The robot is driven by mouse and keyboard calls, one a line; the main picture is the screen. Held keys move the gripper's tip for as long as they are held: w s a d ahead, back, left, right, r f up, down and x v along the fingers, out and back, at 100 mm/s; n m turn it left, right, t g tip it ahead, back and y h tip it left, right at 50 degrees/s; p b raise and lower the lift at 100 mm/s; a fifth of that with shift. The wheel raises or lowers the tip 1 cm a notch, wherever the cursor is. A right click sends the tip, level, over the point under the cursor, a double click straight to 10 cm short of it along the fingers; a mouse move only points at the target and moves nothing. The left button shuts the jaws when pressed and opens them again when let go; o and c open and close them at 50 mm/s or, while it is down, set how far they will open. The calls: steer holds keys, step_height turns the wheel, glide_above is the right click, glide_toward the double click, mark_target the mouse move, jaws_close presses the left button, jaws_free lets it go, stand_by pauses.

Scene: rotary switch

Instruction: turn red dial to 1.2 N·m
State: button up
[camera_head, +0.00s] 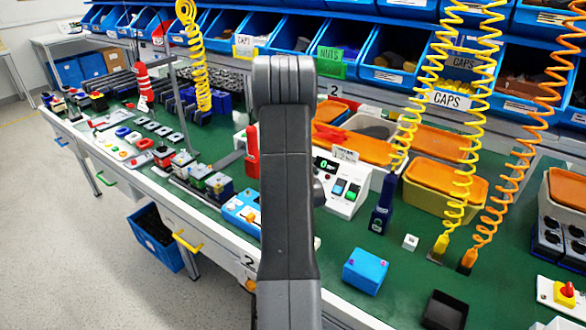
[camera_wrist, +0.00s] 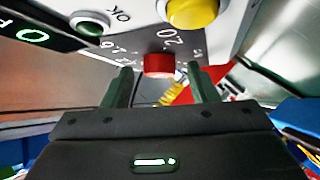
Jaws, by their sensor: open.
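The red dial (camera_wrist: 159,65) shows in the wrist view on a dark panel with small white scale marks. Its pointer and setting are too unclear to read. My gripper (camera_wrist: 159,71) is open, with one dark finger to the left of the dial and one to the right. Gaps show beside the dial, and I cannot tell whether either finger touches it. In the head view the white control box (camera_head: 347,203) with a lit green display stands behind my arm. My arm hides the dial and my gripper there.
In the wrist view a yellow knob (camera_wrist: 193,12), a green button (camera_wrist: 91,22) marked OK and a green display (camera_wrist: 30,34) lie near the dial. In the head view a blue box (camera_head: 365,270) and coiled yellow cords (camera_head: 450,130) are to the right of my arm.

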steer(key=c, duration=1)
steer(key=shift+o, duration=0.2)
steer(key=b, duration=0.3)
steer(key=shift+a+f+m+t, duration=0.1)
steer(key=shift+f+m+t, duration=0.2)
steer(key=shift+m, duration=0.1)
steer(key=m+t+h+b, duration=0.1)
steer(key=b, duration=0.4)
steer(key=shift+a+m, duration=0.1)
steer(key=shift+m, duration=0.2)
steer(key=m+h+b, duration=0.1)
steer(key=b, duration=0.1)
steer(key=shift+s+r+b, duration=0.1)
steer(key=shift+b, duration=0.2)
steer(key=o, duration=1)
steer(key=shift+c, duration=0.2)
steer(key=s, duration=0.5)
steer(key=s+r, duration=0.1)
steer(key=s, duration=0.1)
steer(key=shift+s, duration=0.2)
